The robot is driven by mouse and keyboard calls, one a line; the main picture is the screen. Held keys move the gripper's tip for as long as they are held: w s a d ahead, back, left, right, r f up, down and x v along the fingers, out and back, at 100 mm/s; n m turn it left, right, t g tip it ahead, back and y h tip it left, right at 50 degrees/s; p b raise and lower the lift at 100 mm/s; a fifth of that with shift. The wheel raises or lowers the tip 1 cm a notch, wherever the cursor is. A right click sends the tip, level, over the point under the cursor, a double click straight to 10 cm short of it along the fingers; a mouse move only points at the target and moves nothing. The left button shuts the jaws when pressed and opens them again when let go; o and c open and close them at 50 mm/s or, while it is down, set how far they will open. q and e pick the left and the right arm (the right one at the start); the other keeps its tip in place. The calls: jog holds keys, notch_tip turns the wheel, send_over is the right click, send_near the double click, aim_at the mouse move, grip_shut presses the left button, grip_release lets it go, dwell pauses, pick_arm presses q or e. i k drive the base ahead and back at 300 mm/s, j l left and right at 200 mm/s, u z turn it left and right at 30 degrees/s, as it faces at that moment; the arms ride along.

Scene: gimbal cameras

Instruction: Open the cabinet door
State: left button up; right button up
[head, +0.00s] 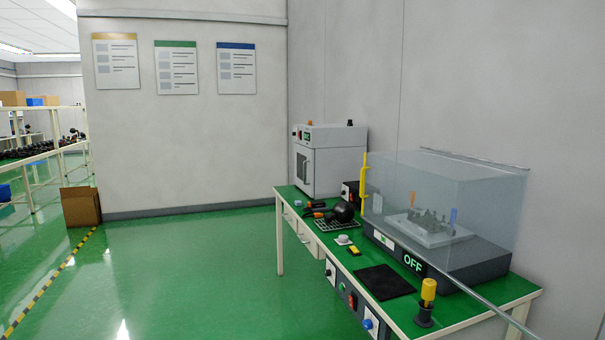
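A light grey cabinet (340,160) stands at the far end of the green-topped workbench, against the wall. Its front door (304,167) faces left and has a dark window with what looks like an upright handle. The door appears shut. A small display with green marks sits above it, too small to read. Neither of my grippers is in view.
The workbench (455,325) holds a transparent cover (440,185) over a dark unit marked OFF, a black mat (384,282), a yellow-handled tool (427,293) and hand tools. A cardboard box (81,206) stands left. The green floor between is clear.

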aim_at(304, 156)
jog(key=i+j+u, duration=0.25)
jog(key=i, duration=0.35)
jog(key=i+u, duration=0.3)
jog(key=i, duration=1.5)
jog(key=i+j+z, duration=0.15)
jog(key=i, duration=1.05)
jog(key=i+j+z, duration=0.15)
jog(key=i+z, duration=0.25)
jog(key=i, duration=0.65)
